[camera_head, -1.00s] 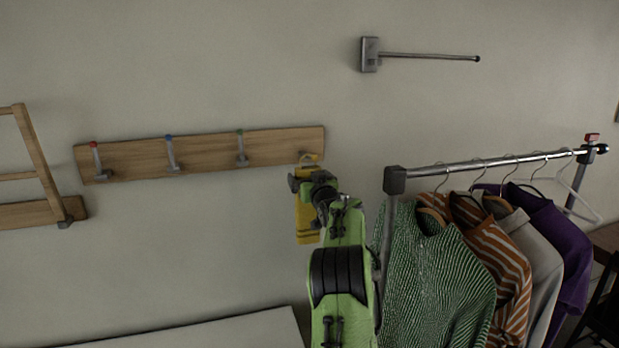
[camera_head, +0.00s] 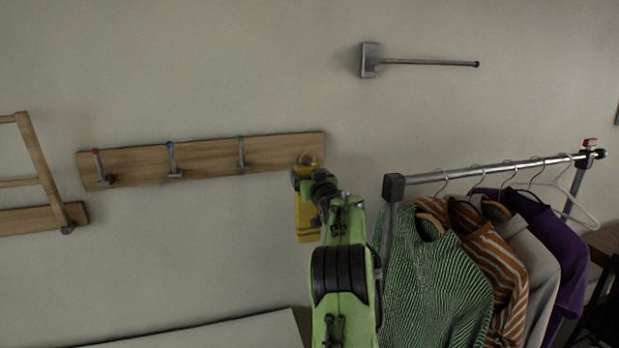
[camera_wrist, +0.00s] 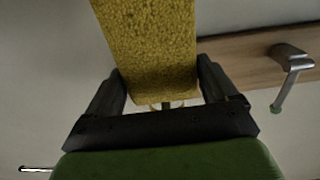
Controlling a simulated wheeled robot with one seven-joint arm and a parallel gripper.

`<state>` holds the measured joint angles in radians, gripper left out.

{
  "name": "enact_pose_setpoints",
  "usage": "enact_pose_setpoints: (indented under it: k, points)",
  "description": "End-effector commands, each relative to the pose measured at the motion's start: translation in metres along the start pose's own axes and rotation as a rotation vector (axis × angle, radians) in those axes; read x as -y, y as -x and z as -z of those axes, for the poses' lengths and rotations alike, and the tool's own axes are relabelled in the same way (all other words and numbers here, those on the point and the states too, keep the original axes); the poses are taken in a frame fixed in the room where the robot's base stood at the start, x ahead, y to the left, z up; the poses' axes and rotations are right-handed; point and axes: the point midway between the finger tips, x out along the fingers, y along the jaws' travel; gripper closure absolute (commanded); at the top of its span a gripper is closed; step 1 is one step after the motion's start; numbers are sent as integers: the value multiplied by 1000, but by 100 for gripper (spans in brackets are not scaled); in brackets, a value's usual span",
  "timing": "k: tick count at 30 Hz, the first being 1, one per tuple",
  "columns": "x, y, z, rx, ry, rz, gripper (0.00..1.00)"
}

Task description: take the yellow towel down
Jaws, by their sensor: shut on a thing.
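The yellow towel (camera_head: 307,222) hangs in front of the right end of the wooden hook board (camera_head: 205,158). A small yellow loop (camera_head: 307,158) shows at its top, against the board. My gripper (camera_head: 308,183) is at the towel's upper part, just below the loop. In the wrist view the towel (camera_wrist: 150,35) lies between the two dark fingers of my gripper (camera_wrist: 160,75), which are shut on it. The loop also shows near the palm in the wrist view (camera_wrist: 166,105). The gripper hides whether the loop still sits on a hook.
The board has red (camera_head: 98,168), blue (camera_head: 172,160) and green (camera_head: 241,154) tipped hooks, all bare. A clothes rail (camera_head: 480,167) with several garments stands close to the right of my arm. A metal wall bar (camera_head: 425,63) is above. A wooden frame (camera_head: 38,170) is at left.

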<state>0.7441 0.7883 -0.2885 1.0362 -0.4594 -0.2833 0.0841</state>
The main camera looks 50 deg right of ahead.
Motion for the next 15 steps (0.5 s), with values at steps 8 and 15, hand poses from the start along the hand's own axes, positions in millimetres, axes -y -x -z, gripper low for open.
enact_pose_setpoints:
  k: [8,15]
  points:
    - [0,5,10,-30,7,-1,50]
    - [0,17,7,-28,7,-1,50]
